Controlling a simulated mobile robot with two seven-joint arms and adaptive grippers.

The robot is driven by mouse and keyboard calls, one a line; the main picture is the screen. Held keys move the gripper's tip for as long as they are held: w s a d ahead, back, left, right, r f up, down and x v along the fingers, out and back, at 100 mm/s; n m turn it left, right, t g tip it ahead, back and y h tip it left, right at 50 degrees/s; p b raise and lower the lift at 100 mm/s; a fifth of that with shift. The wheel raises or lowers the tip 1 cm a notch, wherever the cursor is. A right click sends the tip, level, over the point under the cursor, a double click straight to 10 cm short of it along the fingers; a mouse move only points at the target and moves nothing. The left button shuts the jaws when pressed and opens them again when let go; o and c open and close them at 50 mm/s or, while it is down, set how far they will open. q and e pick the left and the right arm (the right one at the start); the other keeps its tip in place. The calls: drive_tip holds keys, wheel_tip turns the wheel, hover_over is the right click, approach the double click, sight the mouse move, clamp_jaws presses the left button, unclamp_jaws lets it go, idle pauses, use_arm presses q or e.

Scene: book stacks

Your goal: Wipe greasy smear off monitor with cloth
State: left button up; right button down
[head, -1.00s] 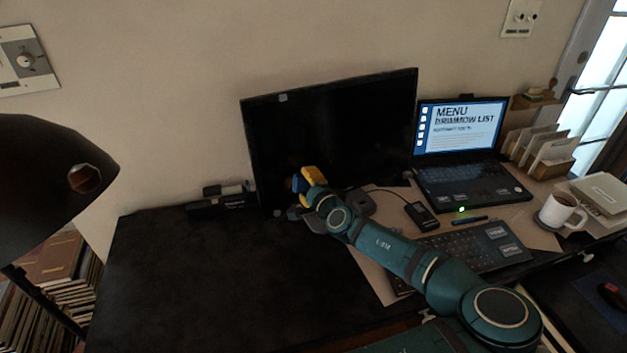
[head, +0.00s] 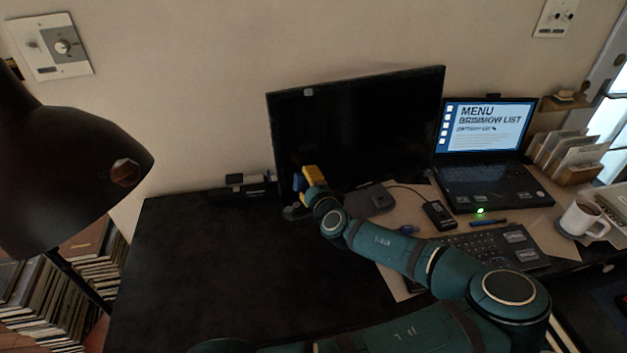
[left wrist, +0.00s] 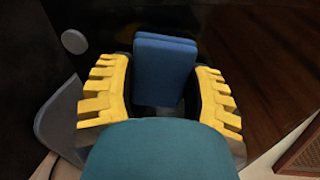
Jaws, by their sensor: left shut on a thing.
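The black monitor (head: 370,125) stands at the back of the desk with a dark screen. My left gripper (head: 306,181) is in front of its lower left part. It is shut on a folded blue cloth (head: 297,183), which faces the screen. In the left wrist view the blue cloth (left wrist: 165,68) sits between the yellow fingers (left wrist: 160,95), with the dark screen (left wrist: 235,45) behind it. I cannot tell if the cloth touches the screen. No greasy smear can be made out. My right gripper is not in view.
An open laptop (head: 492,135), a keyboard (head: 490,247) and a white mug (head: 580,218) are on the right. A black lamp (head: 75,165) hangs at the left. Small dark items (head: 243,186) lie left of the monitor. The desk's left part (head: 210,270) is clear.

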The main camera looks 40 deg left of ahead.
sight(334, 170)
use_arm(q)
drive_tip(key=shift+r, duration=0.2)
drive_tip(key=shift+w+d+b, duration=0.2)
drive_tip(key=shift+w+d, duration=0.1)
drive_tip(key=shift+w, duration=0.3)
drive_tip(key=shift+w+d+b, duration=0.2)
drive_tip(key=shift+w+d, duration=0.05)
drive_tip(key=shift+w, duration=0.3)
drive_tip(key=shift+w+d+b, duration=0.3)
drive_tip(key=shift+w+d, duration=0.1)
drive_tip(key=shift+w, duration=0.3)
drive_tip(key=shift+w+d+b, duration=0.3)
drive_tip(key=shift+w+d, duration=0.05)
drive_tip(key=shift+w, duration=0.3)
drive_tip(key=shift+w+d+b, duration=0.3)
drive_tip(key=shift+w+d, duration=0.1)
drive_tip(key=shift+w, duration=0.3)
drive_tip(key=shift+w+d+f+b, duration=0.1)
drive_tip(key=shift+w+d+b, duration=0.2)
drive_tip(key=shift+w, duration=0.25)
drive_tip(key=shift+w+d+b, duration=0.2)
drive_tip(key=shift+w+b, duration=0.15)
drive_tip(key=shift+w, duration=0.2)
drive_tip(key=shift+w+d, duration=0.3)
drive_tip(key=shift+w, duration=0.1)
drive_tip(key=shift+s, duration=0.1)
